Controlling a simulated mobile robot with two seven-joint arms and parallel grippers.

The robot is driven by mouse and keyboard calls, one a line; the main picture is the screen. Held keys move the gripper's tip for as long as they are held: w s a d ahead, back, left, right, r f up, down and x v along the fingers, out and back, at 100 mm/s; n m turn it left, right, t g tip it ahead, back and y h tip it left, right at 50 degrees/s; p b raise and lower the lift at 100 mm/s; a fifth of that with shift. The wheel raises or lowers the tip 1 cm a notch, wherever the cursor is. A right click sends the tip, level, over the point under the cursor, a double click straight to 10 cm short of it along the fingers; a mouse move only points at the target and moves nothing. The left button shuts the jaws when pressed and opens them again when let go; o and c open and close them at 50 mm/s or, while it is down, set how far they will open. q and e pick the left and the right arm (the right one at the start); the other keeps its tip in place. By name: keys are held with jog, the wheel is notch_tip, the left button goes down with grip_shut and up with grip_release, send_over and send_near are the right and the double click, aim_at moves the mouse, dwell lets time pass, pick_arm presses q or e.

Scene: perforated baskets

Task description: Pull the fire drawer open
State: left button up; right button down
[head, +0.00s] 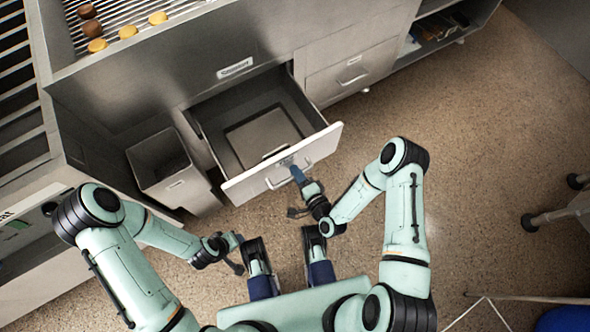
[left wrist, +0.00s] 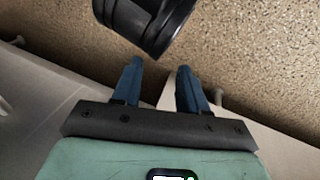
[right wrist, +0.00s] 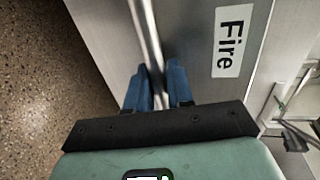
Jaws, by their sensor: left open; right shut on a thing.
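The fire drawer (head: 265,110) is pulled out of the grey cabinet in the head view, and its empty-looking inside shows. Its pale front (head: 325,145) carries a bar handle (head: 275,184). In the right wrist view the front has a white "Fire" label (right wrist: 233,42) beside the upright-looking handle bar (right wrist: 144,25). My right gripper (head: 297,174) is shut on this handle, with its blue fingers (right wrist: 162,85) on both sides of the bar. My left gripper (left wrist: 157,72) is open and empty, low and to the left of the drawer front.
An open grey bin (head: 165,180) stands left of the drawer. A shut drawer (head: 352,75) is on the right. Round items (head: 127,32) lie on the rack above. Speckled floor (head: 470,140) is clear to the right, up to a wheeled stand (head: 555,213).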

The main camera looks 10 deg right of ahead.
jog(key=c, duration=1.2)
grip_release()
jog(key=shift+o, duration=0.2)
pick_arm(q)
jog(key=shift+g+h, duration=0.3)
jog(key=shift+g, duration=0.3)
jog(key=s+r, duration=0.1)
jog(key=s+d+p, duration=0.1)
jog(key=s+r+p, duration=0.1)
jog(key=shift+s+d+r, duration=0.3)
jog(key=shift+d, duration=0.1)
pick_arm(e)
jog(key=v, duration=1.3)
jog(key=shift+s, duration=0.2)
